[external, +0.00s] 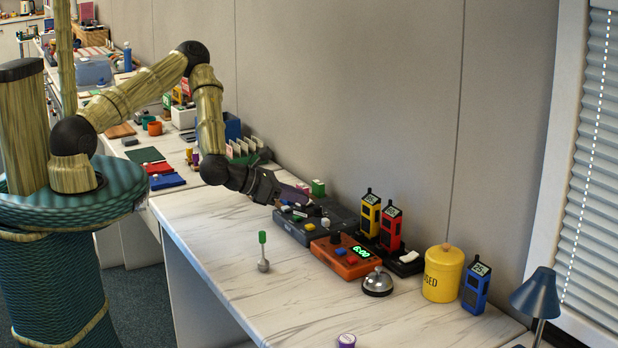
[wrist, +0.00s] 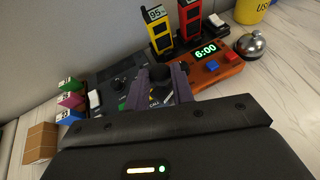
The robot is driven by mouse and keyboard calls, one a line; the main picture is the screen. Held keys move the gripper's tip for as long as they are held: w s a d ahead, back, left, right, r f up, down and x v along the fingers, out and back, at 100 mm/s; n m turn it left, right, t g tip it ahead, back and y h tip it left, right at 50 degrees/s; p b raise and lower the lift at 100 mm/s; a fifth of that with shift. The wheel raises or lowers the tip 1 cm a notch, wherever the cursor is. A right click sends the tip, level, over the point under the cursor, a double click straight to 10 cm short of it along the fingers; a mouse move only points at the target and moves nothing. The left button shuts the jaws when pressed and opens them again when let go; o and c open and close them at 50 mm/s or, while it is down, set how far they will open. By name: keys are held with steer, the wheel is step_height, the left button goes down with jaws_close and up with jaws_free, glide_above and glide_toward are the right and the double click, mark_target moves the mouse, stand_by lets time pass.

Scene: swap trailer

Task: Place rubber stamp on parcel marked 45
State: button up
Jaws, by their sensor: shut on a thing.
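My gripper (external: 306,203) is over the dark console (external: 293,231) on the white table. In the wrist view its purple fingers (wrist: 157,88) are closed around a dark, round-topped object (wrist: 160,73). It may be the rubber stamp, but its lower part is hidden and I cannot tell. Whether it touches the console is unclear. No parcel marked 45 can be read. A plain brown box (wrist: 41,142) lies at the left of the wrist view, with no number legible.
Small green, pink and blue blocks (wrist: 71,100) stand beside the console. Yellow and red radios (external: 391,226), an orange clock (external: 347,257), a bell (external: 377,281), a yellow canister (external: 443,273) and a blue radio (external: 475,287) are to the right.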

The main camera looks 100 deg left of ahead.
steer(key=s+a+r+n+g+y, duration=0.1)
steer(key=s+a+n+g+y, duration=0.1)
steer(key=s+a, duration=0.4)
steer(key=s+a+r+n+g+y, duration=0.2)
steer(key=s+a, duration=0.5)
steer(key=a, duration=0.6)
steer(key=s+a+r+n+g+y, duration=0.1)
steer(key=s+a+n+g+y, duration=0.1)
steer(key=s+a+n, duration=0.2)
steer(key=s+a, duration=0.3)
steer(key=a, duration=0.3)
steer(key=shift+a+r+g, duration=0.3)
steer(key=shift+a, duration=0.05)
steer(key=shift+w, duration=0.1)
steer(key=shift+f, duration=3.15)
steer(key=shift+f+p, duration=0.35)
steer(key=shift+f, duration=1.5)
